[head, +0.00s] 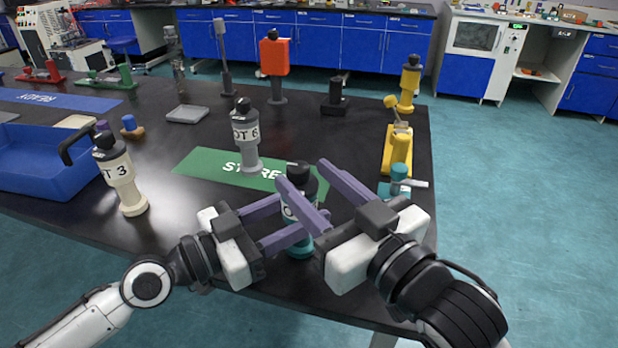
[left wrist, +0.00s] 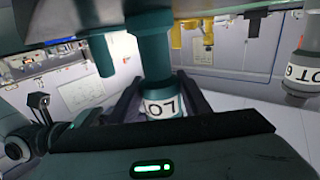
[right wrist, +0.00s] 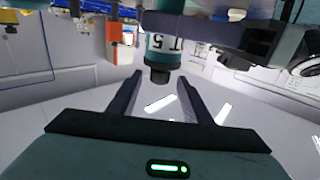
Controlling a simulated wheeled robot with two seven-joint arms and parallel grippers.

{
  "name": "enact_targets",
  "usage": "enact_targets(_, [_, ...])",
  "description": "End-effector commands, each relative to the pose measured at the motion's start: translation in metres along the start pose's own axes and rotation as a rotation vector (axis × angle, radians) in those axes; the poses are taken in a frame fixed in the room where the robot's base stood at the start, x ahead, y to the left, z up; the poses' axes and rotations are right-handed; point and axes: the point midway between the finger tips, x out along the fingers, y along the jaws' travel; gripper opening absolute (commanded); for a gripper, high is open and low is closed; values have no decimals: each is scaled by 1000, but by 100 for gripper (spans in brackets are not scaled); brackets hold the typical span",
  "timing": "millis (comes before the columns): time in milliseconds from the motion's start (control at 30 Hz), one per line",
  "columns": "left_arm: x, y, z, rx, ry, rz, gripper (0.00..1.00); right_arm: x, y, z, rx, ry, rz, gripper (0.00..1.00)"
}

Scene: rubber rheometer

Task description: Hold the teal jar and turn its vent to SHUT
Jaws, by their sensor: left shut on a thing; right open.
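The teal jar (head: 301,248) stands upright near the table's front edge. It has a teal base, a white label band and a black top (head: 298,170). My left gripper (head: 296,217) is shut on its middle from the left. The left wrist view shows the teal body (left wrist: 152,52) and label between the fingers. My right gripper (head: 301,174) is open, its fingers on either side of the black top. The right wrist view shows the jar's label (right wrist: 165,44) and black top (right wrist: 160,75). I cannot make out the vent's setting.
A green STORE mat (head: 205,164) with a grey jar (head: 247,140) lies behind. A cream jar (head: 122,180) and blue bin (head: 35,165) stand left. A yellow fixture (head: 397,150) and teal part with a lever (head: 400,178) are close on the right.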

Motion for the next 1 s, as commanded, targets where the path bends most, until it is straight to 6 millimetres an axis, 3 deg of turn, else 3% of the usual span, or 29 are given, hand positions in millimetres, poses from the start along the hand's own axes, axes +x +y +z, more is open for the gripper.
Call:
enact_targets(67, [0, 0, 1, 0, -2, 0, 17, 0, 0, 0, 0, 0, 0, 45])
enact_targets(100, [0, 0, 1, 0, -2, 0, 44, 0, 0, 0, 0, 0, 0, 45])
enact_targets(233, [0, 0, 1, 0, -2, 0, 65, 0, 0, 0, 0, 0, 0, 45])
enact_targets(633, [-8, 0, 1, -1, -3, -1, 65, 0, 0, 0, 0, 0, 0, 45])
enact_targets(1000, [-73, 1, 2, -5, -4, -2, 65, 0, 0, 0, 0, 0, 0, 45])
